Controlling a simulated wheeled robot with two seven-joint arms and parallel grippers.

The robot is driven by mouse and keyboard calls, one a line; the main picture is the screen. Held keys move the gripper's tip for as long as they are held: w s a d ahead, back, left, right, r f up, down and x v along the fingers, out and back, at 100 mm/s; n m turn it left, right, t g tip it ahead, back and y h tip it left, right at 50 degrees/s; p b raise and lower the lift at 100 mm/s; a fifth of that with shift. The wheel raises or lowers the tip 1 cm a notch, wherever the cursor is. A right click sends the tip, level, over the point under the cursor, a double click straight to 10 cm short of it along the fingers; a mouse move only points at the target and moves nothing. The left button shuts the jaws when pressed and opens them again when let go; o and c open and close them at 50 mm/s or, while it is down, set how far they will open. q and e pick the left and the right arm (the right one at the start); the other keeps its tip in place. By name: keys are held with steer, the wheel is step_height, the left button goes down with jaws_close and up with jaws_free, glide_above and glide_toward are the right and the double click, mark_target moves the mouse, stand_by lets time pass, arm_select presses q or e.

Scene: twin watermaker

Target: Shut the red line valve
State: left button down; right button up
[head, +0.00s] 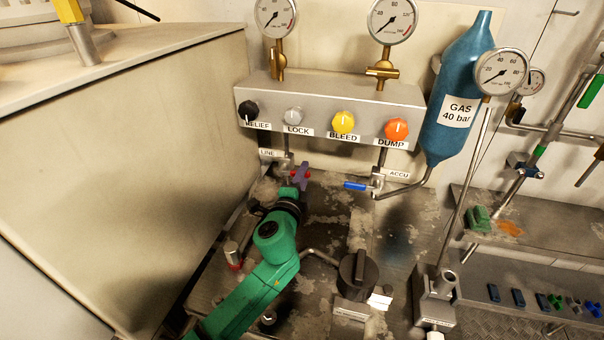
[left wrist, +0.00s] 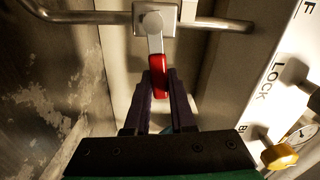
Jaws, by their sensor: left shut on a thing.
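The line valve's red lever (left wrist: 159,78) lies between the dark purple fingers of my left gripper (left wrist: 162,84) in the left wrist view. The gripper is shut on it. The lever's bare metal part joins the steel valve body (left wrist: 155,20). There the lever stands roughly square across the pipe (left wrist: 90,17). In the head view my left gripper (head: 301,174) is at the valve just below the "LINE" label (head: 268,153). The gripper mostly hides the red lever there. My right gripper is not in view.
Above is a steel panel (head: 330,103) with several knobs and two gauges. A blue gas bottle (head: 455,90) stands right of the panel. A black knob (head: 357,275) is on the bench.

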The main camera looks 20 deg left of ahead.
arm_select(q)
steer(key=shift+f, duration=0.1)
steer(key=c, duration=0.8)
jaws_free()
steer(key=shift+o, duration=0.2)
steer(key=shift+s, duration=0.1)
steer(key=s+b, duration=0.2)
steer(key=s, duration=1.2)
steer(key=shift+s+d+b, duration=0.25)
steer(key=shift+d+b, duration=0.15)
steer(key=shift+d, duration=0.05)
steer(key=shift+c, duration=0.3)
